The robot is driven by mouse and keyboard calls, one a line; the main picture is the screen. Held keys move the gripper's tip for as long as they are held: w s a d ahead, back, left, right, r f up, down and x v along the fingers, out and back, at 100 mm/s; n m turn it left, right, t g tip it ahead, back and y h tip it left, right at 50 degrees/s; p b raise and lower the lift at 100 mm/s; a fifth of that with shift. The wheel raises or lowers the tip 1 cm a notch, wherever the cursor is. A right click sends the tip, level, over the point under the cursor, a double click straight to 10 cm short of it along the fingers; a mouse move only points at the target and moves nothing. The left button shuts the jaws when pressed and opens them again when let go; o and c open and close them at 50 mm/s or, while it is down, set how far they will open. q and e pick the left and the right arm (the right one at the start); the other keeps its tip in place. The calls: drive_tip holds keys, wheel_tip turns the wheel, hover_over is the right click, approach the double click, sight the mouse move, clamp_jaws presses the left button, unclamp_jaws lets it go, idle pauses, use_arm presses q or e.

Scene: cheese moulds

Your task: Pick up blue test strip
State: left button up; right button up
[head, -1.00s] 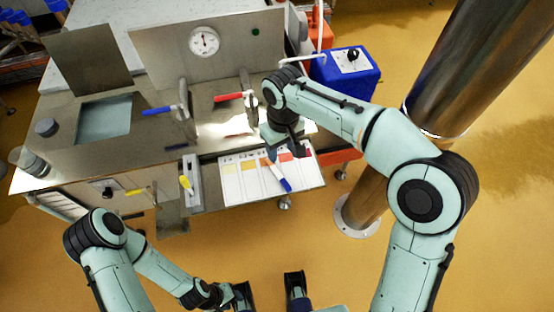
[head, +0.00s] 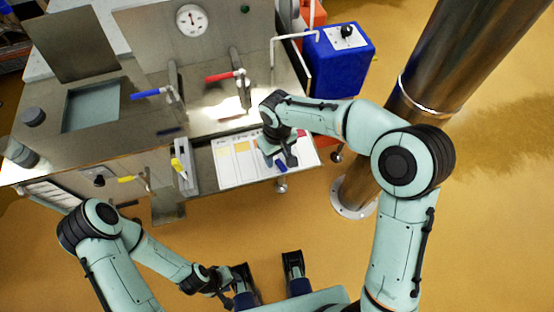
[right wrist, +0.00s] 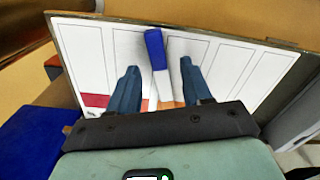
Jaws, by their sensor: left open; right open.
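The blue test strip (head: 282,188), a white stick with a blue end, lies on a white chart with coloured patches (head: 237,165). In the right wrist view the strip's blue end (right wrist: 155,50) points away from me, with its white part running back between the fingers. My right gripper (head: 281,158) is over the chart in the head view, partly covering the strip. Its two fingers (right wrist: 159,66) are open on either side of the strip, with gaps visible. My left gripper (head: 266,262) is open and empty, low in the head view, away from the bench.
The steel bench carries a blue-handled clamp (head: 150,94), a red-handled clamp (head: 224,76) and a dial gauge (head: 191,20). A blue box (head: 341,62) stands right of the bench. A steel column (head: 440,75) rises at right. Floor in front is clear.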

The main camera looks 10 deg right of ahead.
drive_tip(key=shift+f, duration=0.45)
drive_tip(key=shift+c, duration=0.3)
clamp_jaws()
